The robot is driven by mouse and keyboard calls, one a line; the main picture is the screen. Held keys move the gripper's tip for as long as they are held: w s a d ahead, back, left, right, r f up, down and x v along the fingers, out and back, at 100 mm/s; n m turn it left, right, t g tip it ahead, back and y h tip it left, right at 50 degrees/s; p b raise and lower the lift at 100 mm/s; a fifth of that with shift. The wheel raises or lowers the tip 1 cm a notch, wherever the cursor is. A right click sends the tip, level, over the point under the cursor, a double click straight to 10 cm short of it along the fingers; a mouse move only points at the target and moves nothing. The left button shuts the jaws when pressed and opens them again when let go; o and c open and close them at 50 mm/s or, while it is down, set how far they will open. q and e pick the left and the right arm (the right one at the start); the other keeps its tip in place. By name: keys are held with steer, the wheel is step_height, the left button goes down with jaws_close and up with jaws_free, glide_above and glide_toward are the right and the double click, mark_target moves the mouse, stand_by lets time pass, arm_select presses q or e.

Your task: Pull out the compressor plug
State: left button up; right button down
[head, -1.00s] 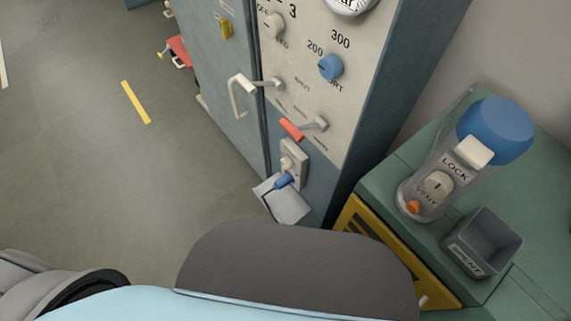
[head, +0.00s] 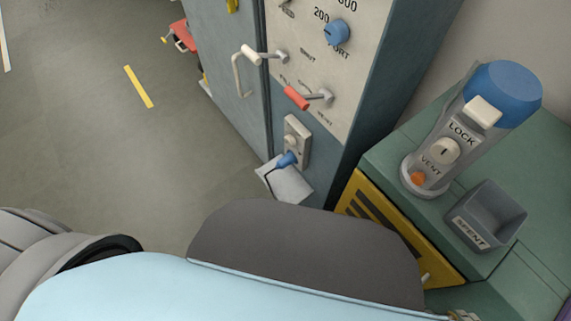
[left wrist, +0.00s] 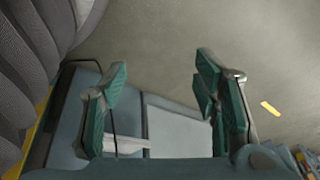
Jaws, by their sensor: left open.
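The blue compressor plug (head: 287,160) sits in a pale socket plate (head: 297,140) low on the front of the grey-blue cabinet. A dark cable runs down from the plug over a light grey plate (head: 290,184). My left gripper (left wrist: 160,72) is open in the left wrist view, with nothing seen between its fingers. A grey-blue surface and a pale flat panel (left wrist: 178,132) show beyond it; I cannot make out the plug there. Neither gripper shows in the head view, so I cannot tell how far the left one is from the plug.
Above the socket are a red-handled lever (head: 297,97), a white-handled lever (head: 251,53) and a blue knob (head: 337,32). On the right, a green bench (head: 400,158) carries a blue-topped canister (head: 441,150) and a grey SPENT bin (head: 487,216). Open floor lies left.

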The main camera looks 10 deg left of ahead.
arm_select(q)
steer(key=w+f+t+b, duration=0.2)
steer(key=w+t+b, duration=0.25)
steer(key=w, duration=0.75)
steer(key=m+t+h+b, duration=0.7)
steer(key=h+b, duration=0.6)
steer(key=b, duration=0.5)
glide_toward(285, 161)
steer(key=shift+w+d+f+m+g, duration=0.1)
steer(key=shift+w+m+g, duration=0.05)
steer(key=shift+w+g, duration=0.2)
steer(key=shift+w+d+f+m+g, duration=0.1)
steer(key=shift+w+f+m+g, duration=0.05)
steer(key=shift+w+g, duration=0.2)
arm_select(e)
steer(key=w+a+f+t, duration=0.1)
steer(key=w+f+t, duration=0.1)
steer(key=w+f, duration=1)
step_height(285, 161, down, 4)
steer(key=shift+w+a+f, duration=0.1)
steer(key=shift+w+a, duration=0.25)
arm_select(q)
steer(key=shift+w, duration=0.1)
